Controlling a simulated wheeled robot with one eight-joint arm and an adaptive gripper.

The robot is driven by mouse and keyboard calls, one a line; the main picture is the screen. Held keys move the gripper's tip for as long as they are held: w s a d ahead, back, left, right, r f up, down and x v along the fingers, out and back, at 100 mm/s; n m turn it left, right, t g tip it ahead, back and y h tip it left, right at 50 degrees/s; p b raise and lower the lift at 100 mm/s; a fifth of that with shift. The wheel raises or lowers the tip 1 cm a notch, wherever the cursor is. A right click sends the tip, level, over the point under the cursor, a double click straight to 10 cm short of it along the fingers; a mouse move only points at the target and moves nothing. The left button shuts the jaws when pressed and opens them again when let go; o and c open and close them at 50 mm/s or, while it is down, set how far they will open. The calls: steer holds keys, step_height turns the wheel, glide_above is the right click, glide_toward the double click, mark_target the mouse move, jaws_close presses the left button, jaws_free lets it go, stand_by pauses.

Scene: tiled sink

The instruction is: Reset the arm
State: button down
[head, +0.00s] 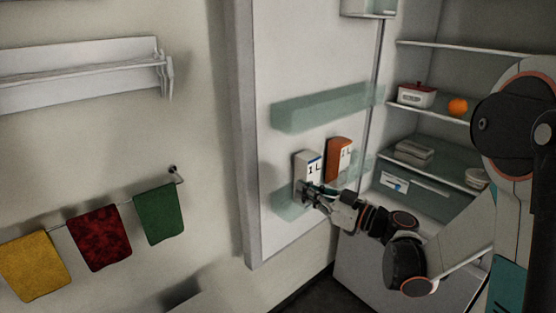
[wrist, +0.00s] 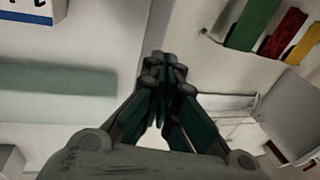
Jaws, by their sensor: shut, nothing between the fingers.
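My gripper (head: 307,190) is in front of the lower door shelf of an open fridge in the head view. In the wrist view my gripper (wrist: 164,62) points up the picture with its fingertips together and nothing between them. A white carton (head: 307,166) marked "1 L" stands in the lower door shelf, right behind my gripper; I cannot tell whether they touch. My arm (head: 405,260) reaches in from the right of the head view.
An orange carton (head: 338,160) stands beside the white one. The fridge door (head: 262,80) is open. Inside are a white box with a red lid (head: 416,96), an orange (head: 458,107) and containers (head: 413,153). Yellow, red and green towels (head: 100,238) hang at left.

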steer(key=w+d+r+m+t+h, duration=0.1)
steer(key=d+r+m+t+h, duration=0.25)
steer(key=r, duration=0.35)
steer(key=w+d+r+m+t+h, duration=0.1)
steer(key=d+r+m+t+h, duration=0.1)
steer(key=d+r+t+h, duration=0.3)
steer(key=s+d+r+m+g+h, duration=0.2)
steer(key=s+d+r+m+h, duration=0.1)
steer(key=s+d+m+h, duration=0.25)
steer(key=s+a+f+g, duration=0.3)
steer(key=s+f+g, duration=0.2)
steer(key=s+f, duration=0.3)
steer(key=s+a+f+g, duration=0.3)
steer(key=s+f+g, duration=0.3)
steer(key=s, duration=0.9)
step_height(320, 180, down, 4)
steer(key=shift+s+r, duration=0.2)
